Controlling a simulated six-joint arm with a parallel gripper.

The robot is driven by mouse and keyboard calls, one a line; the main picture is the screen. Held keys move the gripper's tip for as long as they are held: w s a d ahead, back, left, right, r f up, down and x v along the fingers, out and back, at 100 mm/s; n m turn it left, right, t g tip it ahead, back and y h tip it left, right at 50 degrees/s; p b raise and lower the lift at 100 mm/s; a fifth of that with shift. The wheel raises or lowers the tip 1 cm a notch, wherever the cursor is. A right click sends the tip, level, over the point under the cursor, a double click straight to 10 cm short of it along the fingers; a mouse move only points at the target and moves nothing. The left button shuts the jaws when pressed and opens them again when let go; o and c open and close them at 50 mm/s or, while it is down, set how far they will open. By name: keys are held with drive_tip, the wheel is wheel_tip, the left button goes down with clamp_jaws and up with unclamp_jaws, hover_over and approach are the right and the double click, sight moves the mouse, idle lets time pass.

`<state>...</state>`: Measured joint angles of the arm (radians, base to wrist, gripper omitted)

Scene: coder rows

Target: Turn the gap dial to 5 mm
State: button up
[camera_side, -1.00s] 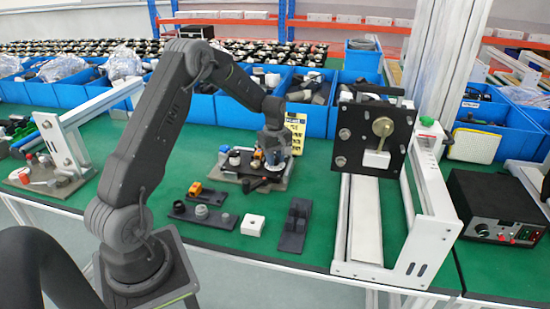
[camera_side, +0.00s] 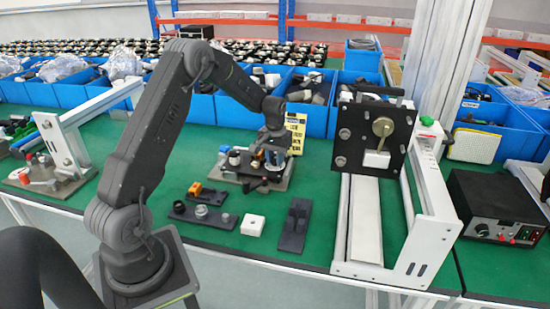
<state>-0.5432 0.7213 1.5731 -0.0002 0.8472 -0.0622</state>
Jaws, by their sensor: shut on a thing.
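My gripper (camera_side: 274,160) points down at a small bench fixture (camera_side: 225,171) near the middle of the green table. The fixture is a grey plate with dark, white and orange parts on it. My gripper is shut on a small part at the fixture's right side, where the gap dial seems to be. The fingers and dark parts hide most of the dial. Its marks and setting are too small to read.
Left of the black slab (camera_side: 292,240) lie a white block (camera_side: 252,225) and a dark strip with round parts (camera_side: 187,213). A black plate on a white frame (camera_side: 341,240) stands right. Blue bins (camera_side: 313,118) line the back. A yellow card (camera_side: 296,130) stands behind my gripper.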

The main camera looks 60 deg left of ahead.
drive_tip(key=m, duration=0.5)
drive_tip(key=shift+m, duration=0.3)
drive_tip(key=m, duration=0.5)
idle(0.4)
drive_tip(key=o, duration=0.9)
drive_tip(key=shift+r, duration=0.1)
wheel_tip(320, 180, up, 14)
drive_tip(key=shift+f, duration=0.15)
